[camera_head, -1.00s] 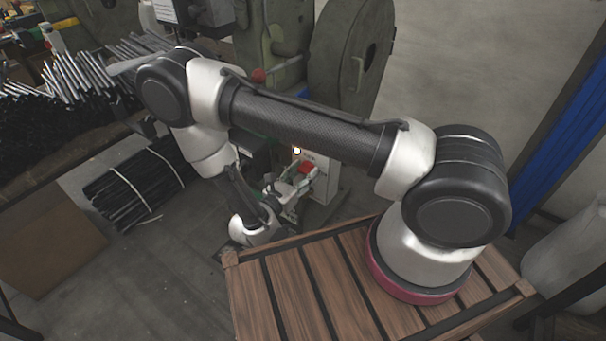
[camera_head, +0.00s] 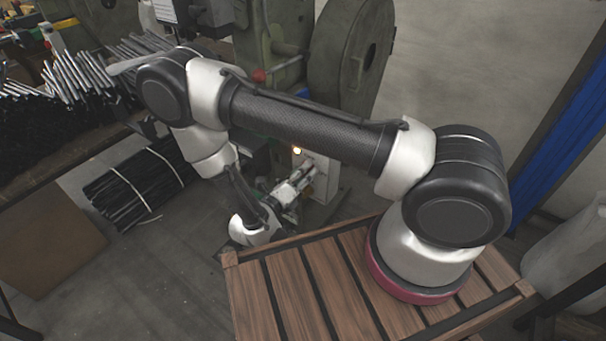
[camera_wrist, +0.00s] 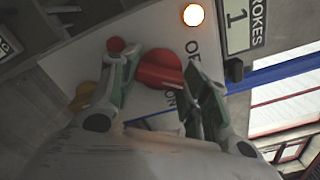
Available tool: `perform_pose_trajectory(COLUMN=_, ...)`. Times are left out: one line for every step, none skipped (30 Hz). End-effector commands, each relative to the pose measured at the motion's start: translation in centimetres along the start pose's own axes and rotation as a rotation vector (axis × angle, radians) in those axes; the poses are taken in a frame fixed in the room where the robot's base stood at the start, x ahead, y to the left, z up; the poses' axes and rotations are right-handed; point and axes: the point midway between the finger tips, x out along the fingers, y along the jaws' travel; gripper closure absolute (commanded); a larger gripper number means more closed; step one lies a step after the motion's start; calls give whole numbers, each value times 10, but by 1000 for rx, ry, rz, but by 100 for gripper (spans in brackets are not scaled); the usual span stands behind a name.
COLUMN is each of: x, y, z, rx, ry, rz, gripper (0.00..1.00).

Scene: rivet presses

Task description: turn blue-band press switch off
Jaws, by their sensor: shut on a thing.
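In the wrist view a red rotary switch (camera_wrist: 160,72) sits on a pale control panel (camera_wrist: 84,58). A partly hidden "OF" marking is above right of it and "ON" is below it. My gripper (camera_wrist: 165,66) has its two green-grey fingers on either side of the switch, shut on it. I cannot tell which marking the switch points to. In the head view my gripper (camera_head: 296,186) reaches the panel (camera_head: 331,178) low on the green press (camera_head: 262,45), and the switch is hidden behind it.
A lit lamp (camera_wrist: 193,15) is above the switch. A red button (camera_wrist: 116,44) and a yellow one (camera_wrist: 82,97) are close to the left finger. A blue stripe (camera_wrist: 270,74) runs at right. Bundled rods (camera_head: 137,190) lie on the floor at left.

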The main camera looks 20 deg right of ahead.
Motion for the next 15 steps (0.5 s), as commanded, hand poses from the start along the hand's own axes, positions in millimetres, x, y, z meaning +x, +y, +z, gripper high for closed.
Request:
perform_pose_trajectory(x=-1, y=1, z=0, rx=-41, ry=0, rz=3, gripper=78)
perform_pose_trajectory(x=-1, y=1, z=0, rx=-69, ry=0, rz=3, gripper=78)
perform_pose_trajectory(x=-1, y=1, z=0, rx=-107, ry=0, rz=3, gripper=78)
perform_pose_trajectory(x=-1, y=1, z=0, rx=-136, ry=0, rz=3, gripper=78)
perform_pose_trajectory(x=-1, y=1, z=0, rx=-164, ry=0, rz=3, gripper=78)
perform_pose_trajectory(x=-1, y=1, z=0, rx=-202, ry=0, rz=3, gripper=78)
perform_pose_trajectory(x=-1, y=1, z=0, rx=-229, ry=0, rz=3, gripper=78)
perform_pose_trajectory(x=-1, y=1, z=0, rx=-256, ry=-1, rz=3, gripper=78)
perform_pose_trajectory(x=-1, y=1, z=0, rx=-292, ry=-1, rz=3, gripper=78)
perform_pose_trajectory(x=-1, y=1, z=0, rx=-318, ry=-1, rz=3, gripper=78)
perform_pose_trajectory(x=-1, y=1, z=0, rx=-343, ry=-1, rz=3, gripper=78)
perform_pose_trajectory(x=-1, y=1, z=0, rx=-376, ry=-1, rz=3, gripper=78)
perform_pose_trajectory(x=-1, y=1, z=0, rx=-399, ry=-1, rz=3, gripper=78)
perform_pose_trajectory(x=-1, y=1, z=0, rx=-422, ry=-1, rz=3, gripper=78)
perform_pose_trajectory(x=-1, y=1, z=0, rx=-451, ry=-1, rz=3, gripper=78)
